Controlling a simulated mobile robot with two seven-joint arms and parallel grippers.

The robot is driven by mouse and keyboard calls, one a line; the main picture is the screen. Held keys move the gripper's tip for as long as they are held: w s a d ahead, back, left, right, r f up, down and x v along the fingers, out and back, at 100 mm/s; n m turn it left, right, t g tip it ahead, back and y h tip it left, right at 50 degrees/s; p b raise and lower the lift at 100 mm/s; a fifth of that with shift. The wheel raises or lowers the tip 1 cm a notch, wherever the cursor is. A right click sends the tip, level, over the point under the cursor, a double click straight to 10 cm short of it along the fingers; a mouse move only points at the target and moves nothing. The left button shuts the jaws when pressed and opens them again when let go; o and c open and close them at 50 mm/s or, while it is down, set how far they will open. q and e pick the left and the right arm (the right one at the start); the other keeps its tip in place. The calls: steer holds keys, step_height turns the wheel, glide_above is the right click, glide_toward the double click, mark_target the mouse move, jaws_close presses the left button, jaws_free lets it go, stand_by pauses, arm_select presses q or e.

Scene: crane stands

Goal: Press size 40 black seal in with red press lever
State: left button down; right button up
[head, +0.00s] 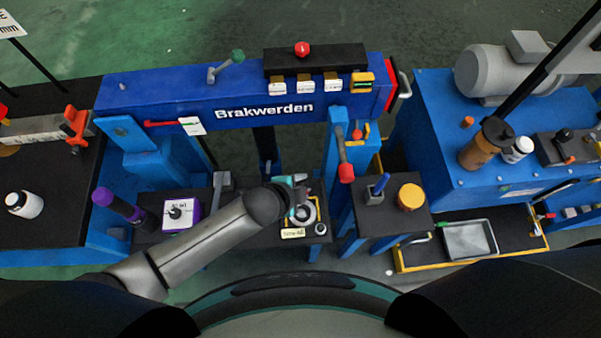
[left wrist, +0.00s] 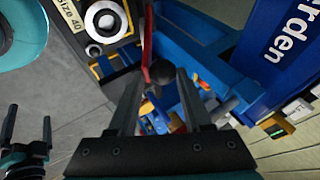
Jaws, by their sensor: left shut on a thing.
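My left gripper (left wrist: 160,72) has its fingers closed around the dark round knob at the end of the red press lever (left wrist: 148,45). In the head view my left gripper (head: 300,186) is over the small black stand with the "Size 40" label (head: 293,233). A pale round part with a dark centre (left wrist: 105,20) sits on that stand beside the label (left wrist: 66,12). I cannot make out the black seal clearly or tell how deep it sits. My right gripper (left wrist: 30,130) shows at the left wrist view's lower left, fingers apart and empty; it is not in the head view.
The blue "Brakwerden" beam (head: 265,110) runs behind the stand. Another black stand (head: 385,215), with a blue part and an orange disc, stands to the right. A purple-capped dark cylinder (head: 122,206) and a white box (head: 180,216) are to the left.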

arm_select(q)
steer(key=s+f, duration=0.4)
steer(key=s, duration=0.1)
steer(key=shift+s, duration=0.25)
steer(key=shift+c, duration=2.4)
jaws_free()
steer(key=shift+r, duration=0.1)
steer(key=shift+w, duration=0.1)
steer(key=p+v, duration=0.4)
steer(key=v, duration=1.1)
steer(key=shift+r+p, duration=0.2)
steer(key=shift+p, duration=0.1)
steer(key=shift+w, duration=0.1)
